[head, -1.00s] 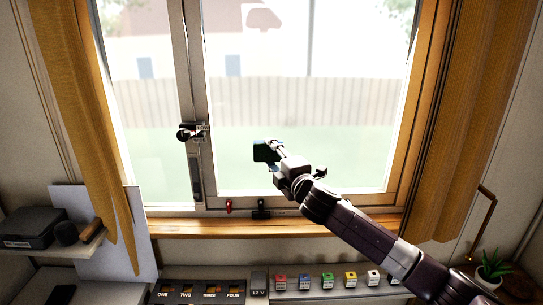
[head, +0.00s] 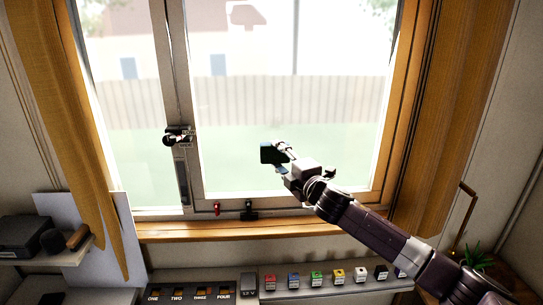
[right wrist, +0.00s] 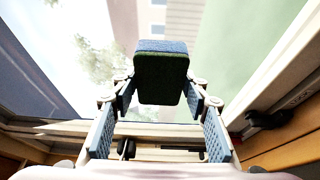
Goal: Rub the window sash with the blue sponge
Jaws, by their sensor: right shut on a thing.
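The blue sponge (head: 269,154), with a dark green face, is held at the end of my right arm in front of the window's right pane. In the right wrist view the sponge (right wrist: 160,78) sits between the two fingers of my right gripper (right wrist: 161,95), which is shut on it. My right gripper also shows in the head view (head: 284,162). The window sash (head: 299,201) is a pale frame around the pane. The sponge appears above its lower rail; I cannot tell whether it touches the glass. My left gripper is out of view.
A dark latch (head: 178,135) sits on the upright between the panes. A red catch (head: 217,208) and a black catch (head: 249,209) stand at the lower rail. Curtains (head: 450,125) hang at both sides. Below are a shelf with coloured blocks (head: 316,279) and a plant (head: 477,263).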

